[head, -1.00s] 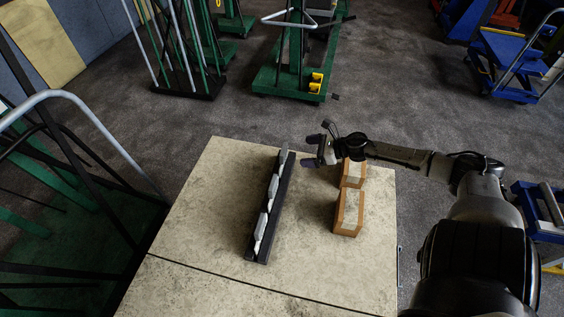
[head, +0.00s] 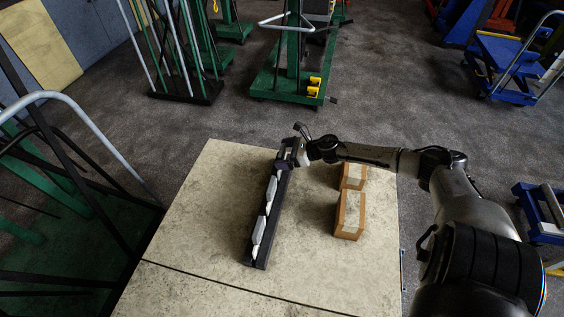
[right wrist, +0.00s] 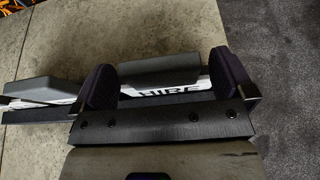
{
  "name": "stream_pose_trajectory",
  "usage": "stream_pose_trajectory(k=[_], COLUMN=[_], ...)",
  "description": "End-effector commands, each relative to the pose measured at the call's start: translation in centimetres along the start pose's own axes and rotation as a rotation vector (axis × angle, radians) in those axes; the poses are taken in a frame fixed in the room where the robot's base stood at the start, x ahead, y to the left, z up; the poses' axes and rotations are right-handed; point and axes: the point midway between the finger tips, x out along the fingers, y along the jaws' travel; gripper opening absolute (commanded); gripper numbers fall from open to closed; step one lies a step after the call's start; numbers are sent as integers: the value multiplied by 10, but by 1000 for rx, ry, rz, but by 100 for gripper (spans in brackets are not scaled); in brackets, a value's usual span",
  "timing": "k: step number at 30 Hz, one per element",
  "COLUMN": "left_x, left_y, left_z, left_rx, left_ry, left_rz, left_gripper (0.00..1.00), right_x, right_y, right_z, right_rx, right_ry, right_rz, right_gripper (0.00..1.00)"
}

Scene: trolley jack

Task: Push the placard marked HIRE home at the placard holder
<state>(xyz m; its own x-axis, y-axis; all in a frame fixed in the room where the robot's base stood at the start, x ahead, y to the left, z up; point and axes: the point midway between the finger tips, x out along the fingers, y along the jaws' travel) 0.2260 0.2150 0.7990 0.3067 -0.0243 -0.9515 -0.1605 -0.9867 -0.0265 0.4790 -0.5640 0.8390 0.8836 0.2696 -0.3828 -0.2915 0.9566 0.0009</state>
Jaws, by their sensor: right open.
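The placard holder (head: 277,213) is a long dark rail on the pale tabletop, with light placards leaning in it. The placard marked HIRE (right wrist: 172,92) shows its dark lettering on a white strip in the right wrist view, partly covered along the bottom by my gripper's body. My right gripper (head: 287,153) is at the far end of the holder. Its two fingers (right wrist: 166,84) are open, one at each side of the HIRE lettering, and I cannot tell whether they touch it. A grey slab (right wrist: 165,66) lies just beyond the lettering between the fingers. My left gripper is not in view.
Two brown boxes (head: 348,216) stand on the tabletop (head: 200,225) to the right of the holder, the farther one just under my right forearm. Another placard (right wrist: 45,88) sits left of the fingers. The tabletop left of the holder is clear.

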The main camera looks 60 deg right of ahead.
Motion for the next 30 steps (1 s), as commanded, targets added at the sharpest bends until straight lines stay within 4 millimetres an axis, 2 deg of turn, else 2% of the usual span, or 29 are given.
stream_pose_trajectory(k=[3,9,20,30], left_x=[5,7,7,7], left_y=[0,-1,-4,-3], left_z=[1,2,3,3], left_rx=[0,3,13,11], left_ry=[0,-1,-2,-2], left_rz=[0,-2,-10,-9], left_gripper=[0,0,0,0], right_x=[13,25,28,28], right_y=[-1,-1,-1,-1], right_z=[0,0,0,0], right_rx=[-1,-1,-1,-1], right_ry=[-2,-1,0,0], right_rz=[-1,-1,-1,0], right_gripper=[100,100,100,68])
